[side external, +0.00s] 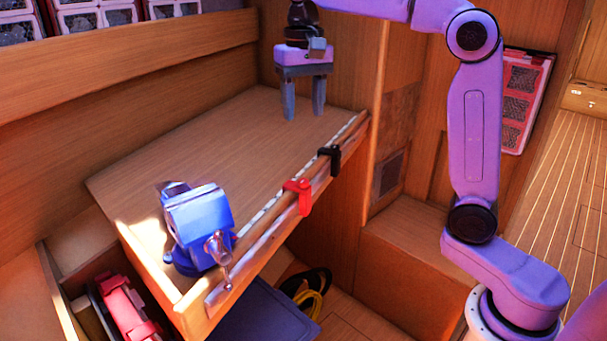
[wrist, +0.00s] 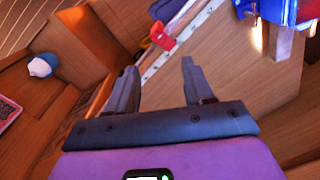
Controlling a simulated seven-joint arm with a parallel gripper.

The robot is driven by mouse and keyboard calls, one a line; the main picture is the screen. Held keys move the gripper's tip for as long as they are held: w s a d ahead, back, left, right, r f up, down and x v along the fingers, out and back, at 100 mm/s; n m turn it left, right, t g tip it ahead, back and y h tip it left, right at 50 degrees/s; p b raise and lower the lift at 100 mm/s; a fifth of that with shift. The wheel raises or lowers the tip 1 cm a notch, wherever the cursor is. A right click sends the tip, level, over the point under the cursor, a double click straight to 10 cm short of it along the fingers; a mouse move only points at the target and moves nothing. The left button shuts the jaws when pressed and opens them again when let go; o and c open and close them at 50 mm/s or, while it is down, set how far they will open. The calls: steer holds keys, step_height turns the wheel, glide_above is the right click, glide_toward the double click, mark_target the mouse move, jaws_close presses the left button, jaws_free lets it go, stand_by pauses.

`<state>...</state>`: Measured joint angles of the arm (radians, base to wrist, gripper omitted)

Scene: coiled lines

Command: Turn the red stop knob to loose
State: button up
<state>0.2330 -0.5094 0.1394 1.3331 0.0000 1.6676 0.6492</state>
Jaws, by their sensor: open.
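The red stop knob (side external: 301,196) sits on the rail along the worktop's front edge, between the blue vise and a black stop (side external: 329,159). It also shows in the wrist view as a small red piece (wrist: 162,38) beside the ruler strip, beyond my fingertips. Which way it is turned is too small to tell. My gripper (side external: 304,110) points down above the far end of the worktop, apart from the knob. Its two fingers are spread with nothing between them, as the wrist view also shows (wrist: 159,68).
A blue vise (side external: 198,218) stands at the worktop's near corner. The middle of the wooden worktop (side external: 220,140) is clear. A pale ruler strip (side external: 275,207) runs along the rail. Black and yellow coiled lines (side external: 308,290) lie below. A wooden wall stands close behind my gripper.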

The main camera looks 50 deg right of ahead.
mark_target(303, 181)
steer(key=shift+m, duration=0.6)
steer(key=f, duration=1.1)
steer(key=w+d+f, duration=0.1)
steer(key=f, duration=0.4)
steer(key=shift+f, duration=0.2)
jaws_close()
